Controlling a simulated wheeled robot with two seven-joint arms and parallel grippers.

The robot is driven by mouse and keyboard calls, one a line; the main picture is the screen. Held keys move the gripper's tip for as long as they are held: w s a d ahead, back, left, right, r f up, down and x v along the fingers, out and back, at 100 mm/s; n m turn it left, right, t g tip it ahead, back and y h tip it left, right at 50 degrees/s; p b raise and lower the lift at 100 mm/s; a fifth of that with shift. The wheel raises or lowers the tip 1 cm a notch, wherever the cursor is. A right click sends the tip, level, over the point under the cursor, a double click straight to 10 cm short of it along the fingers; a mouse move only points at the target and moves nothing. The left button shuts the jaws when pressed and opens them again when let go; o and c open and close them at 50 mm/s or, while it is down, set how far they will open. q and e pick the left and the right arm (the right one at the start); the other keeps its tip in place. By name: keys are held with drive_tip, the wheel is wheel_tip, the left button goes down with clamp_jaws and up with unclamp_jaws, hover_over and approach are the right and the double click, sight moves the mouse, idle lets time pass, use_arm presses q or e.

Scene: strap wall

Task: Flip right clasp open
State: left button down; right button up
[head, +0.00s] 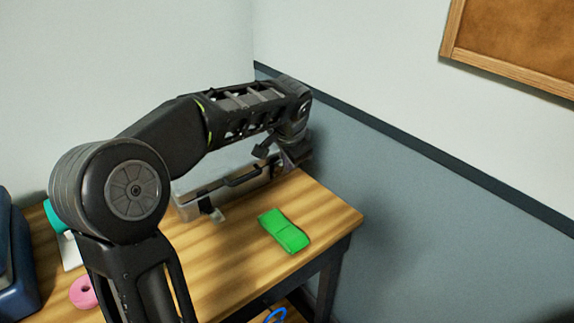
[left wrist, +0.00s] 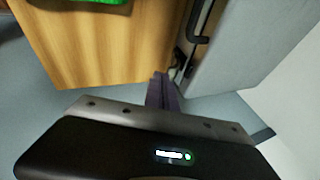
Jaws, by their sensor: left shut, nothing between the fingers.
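A light grey case (head: 188,207) with a dark handle (head: 243,179) stands at the back of the wooden table. Its left clasp (head: 207,205) shows on the front. The right clasp is hidden in the head view behind my left gripper (head: 288,164), which is at the case's right end. In the left wrist view, my left gripper (left wrist: 162,90) is shut and empty, with its fingers pointing at the case's front edge. A small dark part (left wrist: 178,60), probably the right clasp, is just past the fingertips; whether they touch I cannot tell. My right gripper is out of view.
A green folded pouch (head: 284,231) lies on the wooden table (head: 235,255) in front of the case.

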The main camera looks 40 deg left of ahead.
use_arm(q)
drive_tip(key=shift+s+d+f+t+y+b, duration=0.2)
drive_tip(key=shift+d+f+y+b, duration=0.2)
drive_tip(key=shift+b, duration=0.75)
drive_tip(key=shift+s+d+f+t+y+b, duration=0.1)
drive_tip(key=shift+d+f+t+y+b, duration=0.3)
drive_tip(key=shift+b, duration=0.7)
drive_tip(key=shift+s+d+f+m+y+b, duration=0.1)
drive_tip(key=shift+d+f+m+y+b, duration=0.35)
drive_tip(key=shift+b, duration=0.8)
drive_tip(key=shift+s+d+f+n+y+b, duration=0.1)
drive_tip(key=shift+f+y+b, duration=0.1)
drive_tip(key=shift+y+b, duration=0.75)
drive_tip(key=shift+d+f+h+b, duration=0.3)
drive_tip(key=shift+f+b, duration=0.35)
drive_tip(key=shift+b, duration=0.8)
drive_tip(key=shift+r, duration=0.15)
